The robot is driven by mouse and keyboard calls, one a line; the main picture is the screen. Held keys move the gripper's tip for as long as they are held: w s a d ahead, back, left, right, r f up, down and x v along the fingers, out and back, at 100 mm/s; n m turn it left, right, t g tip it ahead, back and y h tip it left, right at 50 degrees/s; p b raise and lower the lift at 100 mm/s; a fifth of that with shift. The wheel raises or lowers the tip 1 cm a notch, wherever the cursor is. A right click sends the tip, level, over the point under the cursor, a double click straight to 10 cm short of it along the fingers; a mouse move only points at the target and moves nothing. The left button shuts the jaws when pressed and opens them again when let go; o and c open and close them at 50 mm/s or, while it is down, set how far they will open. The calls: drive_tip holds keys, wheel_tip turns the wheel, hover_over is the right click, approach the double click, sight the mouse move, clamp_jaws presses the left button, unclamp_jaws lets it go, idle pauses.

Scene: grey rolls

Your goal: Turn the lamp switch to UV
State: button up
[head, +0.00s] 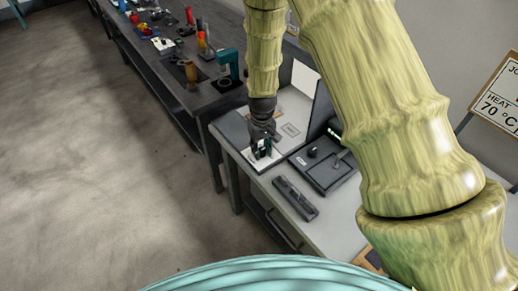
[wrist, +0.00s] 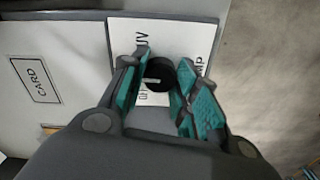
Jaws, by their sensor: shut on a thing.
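The lamp switch is a round black knob (wrist: 162,71) with a pale mark, on a white plate (wrist: 178,33) in the wrist view. My fingers hide part of the plate.
A flat panel marked "CARD" (wrist: 35,80) lies left of the plate in the wrist view. In the head view, a black device (head: 326,170) stands to the right and a dark bar (head: 295,198) lies in front. A dark bench (head: 190,78) with several items extends behind.

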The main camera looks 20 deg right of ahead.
drive_tip(key=m, duration=0.4)
drive_tip(key=s+m+p, duration=0.1)
drive_tip(key=m, duration=0.1)
drive_tip(key=shift+f+m, duration=0.15)
drive_tip(key=shift+m, duration=0.15)
drive_tip(key=m+p, duration=0.1)
drive_tip(key=m, duration=0.4)
drive_tip(key=shift+w+m, duration=0.1)
drive_tip(key=shift+m, duration=0.2)
drive_tip(key=o, duration=1)
drive_tip(key=shift+d, duration=0.1)
drive_tip(key=shift+w, duration=0.15)
drive_tip(key=shift+r, duration=0.2)
